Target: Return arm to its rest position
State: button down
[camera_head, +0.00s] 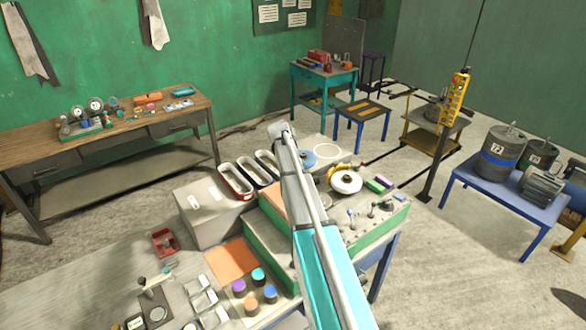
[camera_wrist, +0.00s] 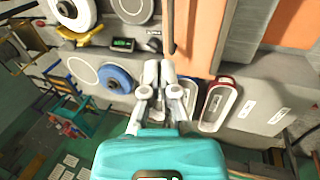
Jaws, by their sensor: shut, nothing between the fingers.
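My arm (camera_head: 314,235) reaches up and away across the middle of the head view, over the grey and green workbench top. My gripper is not clearly seen in the head view. In the wrist view my gripper (camera_wrist: 159,70) is shut with its two fingers close together and nothing held. It hangs over the bench, between a blue-rimmed disc (camera_wrist: 115,79) on its left and oval trays on its right, the nearest with a red rim (camera_wrist: 219,103). I cannot tell its exact height above the surface.
In the head view, oval trays (camera_head: 231,181) sit left of my arm. A white disc (camera_head: 345,182) on a yellow tool and a green-sided panel (camera_head: 378,224) with small levers lie right. Coloured-lid jars (camera_head: 254,306) stand low near the arm. A yellow pendant (camera_head: 455,98) hangs right.

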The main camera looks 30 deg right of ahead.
dwell(0.7)
jog(key=s+a+f+m+y+b, duration=0.1)
jog(key=s+a+f+b, duration=1.1)
jog(key=s+a, duration=0.2)
jog(key=s+a+f+y+b, duration=0.2)
jog(key=s+a+f+b, duration=1)
jog(key=s+a, duration=0.2)
jog(key=shift+s+f+m, duration=0.35)
jog(key=shift+s+m, duration=0.05)
jog(key=shift+s, duration=0.1)
jog(key=c, duration=1.3)
grip_release()
jog(key=shift+c, duration=0.2)
